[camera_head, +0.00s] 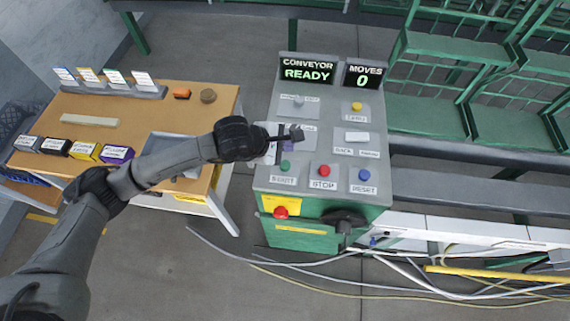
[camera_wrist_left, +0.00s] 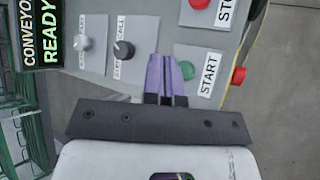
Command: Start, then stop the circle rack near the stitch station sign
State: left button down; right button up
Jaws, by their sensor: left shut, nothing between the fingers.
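A grey control panel (camera_head: 310,190) carries a green START button (camera_head: 285,165), a red STOP button (camera_head: 324,170) and a blue RESET button (camera_head: 364,174). Its displays read CONVEYOR READY (camera_head: 307,70) and MOVES 0 (camera_head: 363,76). My left gripper (camera_head: 288,145) is shut and empty over the panel's left side, just above the START button. In the left wrist view its purple fingertips (camera_wrist_left: 168,66) are beside the green button (camera_wrist_left: 187,70); I cannot tell whether they touch. A dark knob (camera_wrist_left: 122,50) and a silver knob (camera_wrist_left: 82,43) show there. I cannot make out a circle rack or stitch station sign. My right gripper is out of view.
A red button (camera_head: 281,212) and a black rotary switch (camera_head: 344,220) are on the panel's front. A wooden table (camera_head: 130,105) with small boxes and cards stands left. Green racks (camera_head: 430,115) stand right. Loose cables (camera_head: 400,270) lie on the floor.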

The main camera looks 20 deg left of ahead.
pick_arm(q)
jog(key=b, duration=0.3)
send_over(285, 166)
notch_tip(285, 166, down, 5)
jog(key=shift+f+b, duration=0.5)
jog(key=shift+f, duration=0.2)
dwell(0.4)
dwell(0.8)
jog(key=shift+f+b, duration=0.4)
jog(key=shift+b, duration=0.2)
